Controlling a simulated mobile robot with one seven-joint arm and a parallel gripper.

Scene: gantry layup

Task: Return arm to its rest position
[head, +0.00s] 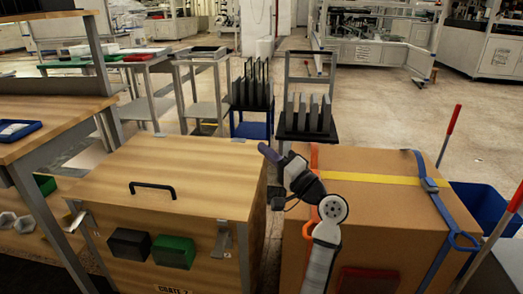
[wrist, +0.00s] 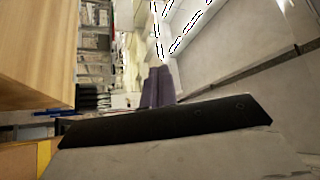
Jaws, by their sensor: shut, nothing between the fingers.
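My gripper (head: 268,152) is in the middle of the head view, at the end of my raised, bent arm. It points up and to the left, near the gap between a wooden crate and a strapped cardboard box. Its fingers are shut and empty. In the wrist view the purple-grey fingers (wrist: 159,86) sit close together beyond a dark bar. My forearm covers part of the cardboard box in the head view.
The wooden crate (head: 160,180) with a black handle stands at left. The cardboard box (head: 385,220) with yellow and blue straps stands at right. Carts with dark upright plates (head: 307,115) stand behind. A workbench (head: 40,125) is at far left. Open floor (head: 390,110) lies beyond.

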